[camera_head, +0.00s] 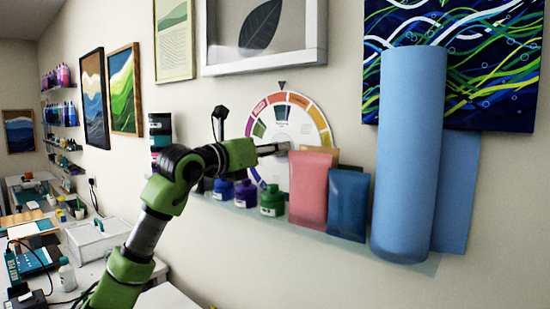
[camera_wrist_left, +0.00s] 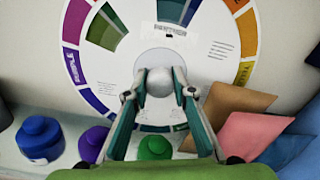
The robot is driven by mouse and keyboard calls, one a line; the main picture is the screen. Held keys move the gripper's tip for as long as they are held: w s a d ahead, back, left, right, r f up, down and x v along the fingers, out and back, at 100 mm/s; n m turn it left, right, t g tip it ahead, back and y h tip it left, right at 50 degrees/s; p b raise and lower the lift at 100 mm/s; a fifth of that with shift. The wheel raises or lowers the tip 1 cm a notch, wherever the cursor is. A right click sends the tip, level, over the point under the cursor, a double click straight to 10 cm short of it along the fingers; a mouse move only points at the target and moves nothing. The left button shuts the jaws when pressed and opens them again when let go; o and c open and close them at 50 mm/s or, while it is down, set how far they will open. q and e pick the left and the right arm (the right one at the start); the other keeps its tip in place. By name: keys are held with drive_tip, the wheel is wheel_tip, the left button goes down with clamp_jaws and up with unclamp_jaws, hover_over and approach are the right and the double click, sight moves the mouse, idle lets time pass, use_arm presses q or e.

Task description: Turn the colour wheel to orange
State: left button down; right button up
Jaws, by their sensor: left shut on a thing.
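The colour wheel (camera_head: 311,128) is a white disc with a coloured rim, upright against the wall above a shelf. A dark triangular pointer (camera_head: 282,86) sits at its top, over the red-to-orange part of the rim; I cannot tell exactly which segment. My left gripper (camera_head: 283,147) reaches in from the left to the wheel's middle. In the left wrist view the wheel (camera_wrist_left: 118,75) fills the upper part, and my left gripper (camera_wrist_left: 160,88) is shut on the round grey centre knob (camera_wrist_left: 159,82), one finger on each side. Pouches hide the wheel's lower right in the head view.
The shelf (camera_head: 240,210) holds blue, purple and green bottles (camera_head: 271,199), a pink pouch (camera_head: 309,188), a blue pouch (camera_head: 348,204) and a large blue roll (camera_head: 408,150). These stand close below and right of the gripper. Framed pictures hang above.

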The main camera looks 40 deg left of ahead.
use_arm(q)
drive_tip(key=shift+n, duration=0.5)
drive_tip(key=shift+n+b, duration=0.35)
drive_tip(key=shift+n, duration=1.25)
drive_tip(key=shift+b, duration=0.3)
drive_tip(key=shift+r, duration=0.1)
drive_tip(key=c, duration=1.7)
unclamp_jaws()
drive_tip(key=shift+a, duration=0.1)
